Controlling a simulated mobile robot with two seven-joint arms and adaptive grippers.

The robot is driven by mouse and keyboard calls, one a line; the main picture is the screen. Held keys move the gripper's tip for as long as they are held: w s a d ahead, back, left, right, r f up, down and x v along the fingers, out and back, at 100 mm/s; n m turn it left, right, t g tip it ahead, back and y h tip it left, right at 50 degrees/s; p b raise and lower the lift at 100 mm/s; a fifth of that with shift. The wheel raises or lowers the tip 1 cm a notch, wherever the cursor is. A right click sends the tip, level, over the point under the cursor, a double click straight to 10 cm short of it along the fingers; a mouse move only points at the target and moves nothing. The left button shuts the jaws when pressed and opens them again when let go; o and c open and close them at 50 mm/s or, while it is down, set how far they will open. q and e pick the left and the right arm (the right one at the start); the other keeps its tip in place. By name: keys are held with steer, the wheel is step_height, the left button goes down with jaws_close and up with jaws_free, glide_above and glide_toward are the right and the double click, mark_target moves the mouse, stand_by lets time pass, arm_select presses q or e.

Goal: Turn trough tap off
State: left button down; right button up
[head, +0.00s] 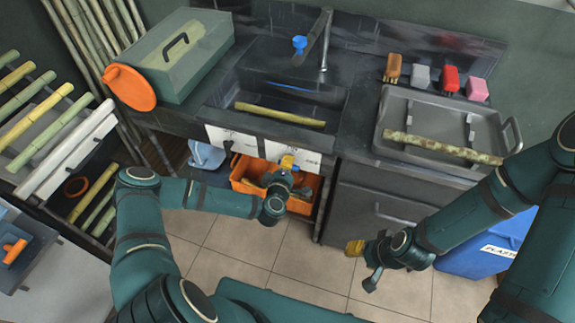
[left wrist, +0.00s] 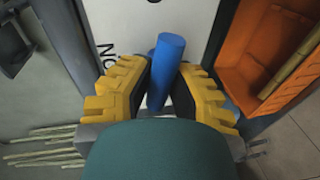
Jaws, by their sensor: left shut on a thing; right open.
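The trough (head: 340,105) is a dark basin in the counter with a length of yellow-green cane lying in it. White panels (head: 292,155) with dark lettering are on its front. My left gripper (head: 288,162) is in front of these panels. In the left wrist view, its yellow fingers (left wrist: 163,95) are shut on a blue cylindrical handle (left wrist: 170,55), beside a white panel (left wrist: 130,25) with partly visible letters. The handle's base is hidden behind the fingers. My right gripper (head: 354,248) is open and empty, low in front of the grey cabinet.
An orange crate (head: 242,176) stands under the trough, close to my left gripper. A faucet with a blue knob (head: 300,42) is behind the trough. A grey tray (head: 395,108) with a cane and several brushes are at the right. A blue bin (head: 470,262) stands below.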

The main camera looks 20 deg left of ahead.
arm_select(q)
steer(key=shift+a+f+n, duration=0.1)
steer(key=shift+n, duration=0.4)
stand_by(0.3)
steer(key=c, duration=0.9)
jaws_free()
steer(key=shift+o, duration=0.2)
steer(key=s+r, duration=0.2)
steer(key=s, duration=0.9)
steer(key=shift+s+d+r, duration=0.2)
steer(key=shift+s+d, duration=0.05)
steer(key=shift+s, duration=0.15)
